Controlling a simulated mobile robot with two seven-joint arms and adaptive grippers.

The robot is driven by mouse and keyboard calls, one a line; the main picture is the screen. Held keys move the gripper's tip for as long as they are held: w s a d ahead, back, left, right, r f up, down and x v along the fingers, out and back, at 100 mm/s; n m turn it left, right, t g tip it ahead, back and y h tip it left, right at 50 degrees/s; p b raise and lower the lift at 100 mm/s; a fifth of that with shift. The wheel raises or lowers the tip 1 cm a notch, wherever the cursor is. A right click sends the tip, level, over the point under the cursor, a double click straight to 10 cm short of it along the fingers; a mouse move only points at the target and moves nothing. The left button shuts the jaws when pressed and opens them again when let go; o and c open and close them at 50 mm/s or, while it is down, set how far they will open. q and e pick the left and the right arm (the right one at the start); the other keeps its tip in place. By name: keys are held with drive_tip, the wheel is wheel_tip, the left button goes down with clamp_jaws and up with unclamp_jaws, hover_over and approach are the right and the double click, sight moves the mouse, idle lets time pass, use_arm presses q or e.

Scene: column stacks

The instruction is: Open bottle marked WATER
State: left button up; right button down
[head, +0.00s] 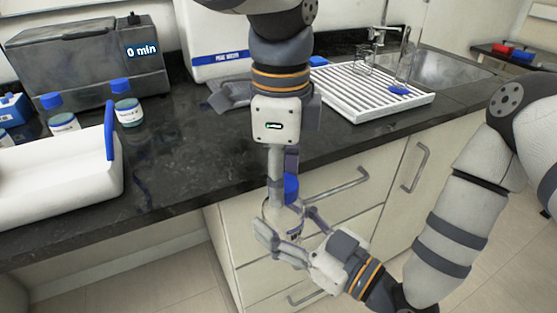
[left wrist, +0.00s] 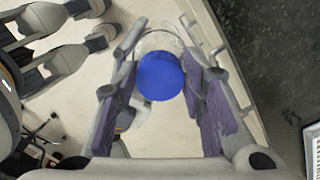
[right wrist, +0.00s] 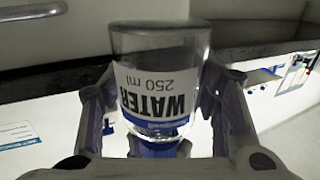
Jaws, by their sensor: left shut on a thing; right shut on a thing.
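The bottle marked WATER (right wrist: 155,80) is clear glass with a white label reading "250 ml"; it appears upside down in the right wrist view. My right gripper (head: 288,228) is shut on the bottle's body, in front of the drawers below the counter edge. The bottle's blue cap (head: 291,188) faces up and also shows in the left wrist view (left wrist: 160,76). My left gripper (head: 284,183) reaches down from above and is shut on the cap, with a finger on each side. The cap is on the bottle's neck; I cannot tell how tight it sits. The left fingers partly hide the bottle in the head view.
The dark counter (head: 180,185) holds a white bin (head: 60,185), blue-capped bottles (head: 127,108), a grey device reading "0 min" (head: 90,70) and a white drying rack (head: 375,95) by the sink. Drawers with metal handles (head: 340,187) lie close behind the bottle.

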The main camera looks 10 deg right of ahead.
use_arm(q)
drive_tip(key=n, duration=0.6)
drive_tip(key=shift+r+n, duration=0.1)
drive_tip(key=shift+n, duration=0.2)
drive_tip(key=o, duration=1.3)
drive_tip(key=shift+c, duration=0.2)
